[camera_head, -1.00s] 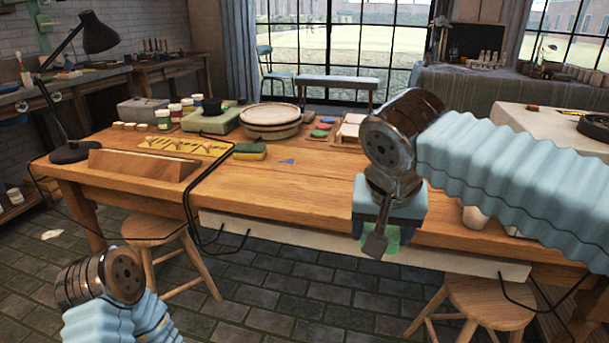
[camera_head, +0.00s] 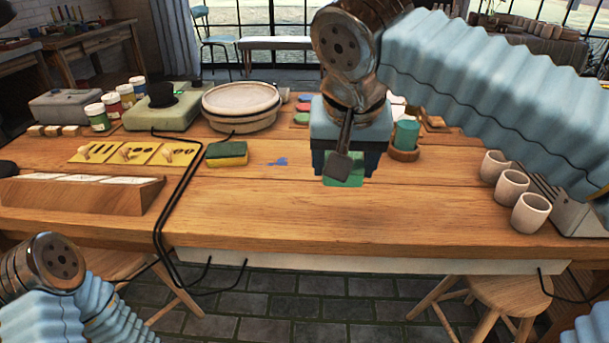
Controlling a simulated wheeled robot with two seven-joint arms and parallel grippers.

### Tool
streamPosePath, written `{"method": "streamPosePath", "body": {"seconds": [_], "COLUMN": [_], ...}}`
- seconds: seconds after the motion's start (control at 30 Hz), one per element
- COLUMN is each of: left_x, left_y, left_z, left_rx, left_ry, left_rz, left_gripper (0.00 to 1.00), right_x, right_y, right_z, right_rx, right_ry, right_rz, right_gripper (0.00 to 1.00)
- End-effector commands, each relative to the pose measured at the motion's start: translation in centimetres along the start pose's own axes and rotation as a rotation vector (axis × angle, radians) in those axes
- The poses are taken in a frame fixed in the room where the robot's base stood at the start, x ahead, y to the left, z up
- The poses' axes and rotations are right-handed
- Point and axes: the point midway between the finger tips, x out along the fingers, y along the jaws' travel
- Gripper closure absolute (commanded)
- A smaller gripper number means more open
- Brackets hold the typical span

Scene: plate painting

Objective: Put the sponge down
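A yellow and green sponge (camera_head: 227,154) lies flat on the wooden table (camera_head: 330,216), left of centre, next to a small blue mark (camera_head: 277,161). My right gripper (camera_head: 343,172) points down above the table, to the right of this sponge and apart from it. One grey finger shows, with a flat green patch behind it at the tip; I cannot tell whether this is something held or part of the gripper. The other finger is hidden. Of my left arm only the wrist end shows at the lower left; its fingers are out of view.
A round pale wheel (camera_head: 241,104), paint jars (camera_head: 97,117) and yellow cards (camera_head: 130,151) stand behind and left. A wooden wedge (camera_head: 80,194) is at front left. White cups (camera_head: 530,211) stand at right. A black cable (camera_head: 163,215) crosses the table. The front middle is clear.

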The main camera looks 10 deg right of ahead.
Motion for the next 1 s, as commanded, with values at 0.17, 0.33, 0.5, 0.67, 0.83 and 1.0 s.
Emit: {"method": "streamPosePath", "body": {"seconds": [0.17,0.33,0.5,0.67,0.83,1.0], "left_x": [-0.7,-0.8,-0.9,-0.9,-0.6,-0.6], "left_y": [0.3,0.4,0.4,0.4,0.3,0.3], "left_z": [0.0,0.0,0.0,0.0,0.0,0.0], "left_rx": [0.001,0.002,0.002,0.002,0.001,0.001], "left_ry": [-0.001,-0.001,-0.001,-0.001,-0.001,-0.001], "left_rz": [0.001,0.001,0.001,0.001,0.001,0.001], "left_gripper": [1.0,1.0,1.0,1.0,1.0,1.0], "right_x": [3.8,8.2,10.9,12.3,14.9,15.5], "right_y": [-1.8,-3.0,-3.7,-4.0,-4.1,-4.1], "right_z": [-3.5,-5.5,-6.3,-6.7,-5.9,-5.6], "right_rx": [0.0,-0.001,-0.001,0.0,-0.002,0.0], "right_ry": [-0.004,-0.004,-0.001,-0.002,-0.002,0.0], "right_rz": [0.006,0.006,0.002,0.002,0.003,0.001], "right_gripper": [0.59,0.59,0.59,0.59,0.59,0.59]}}
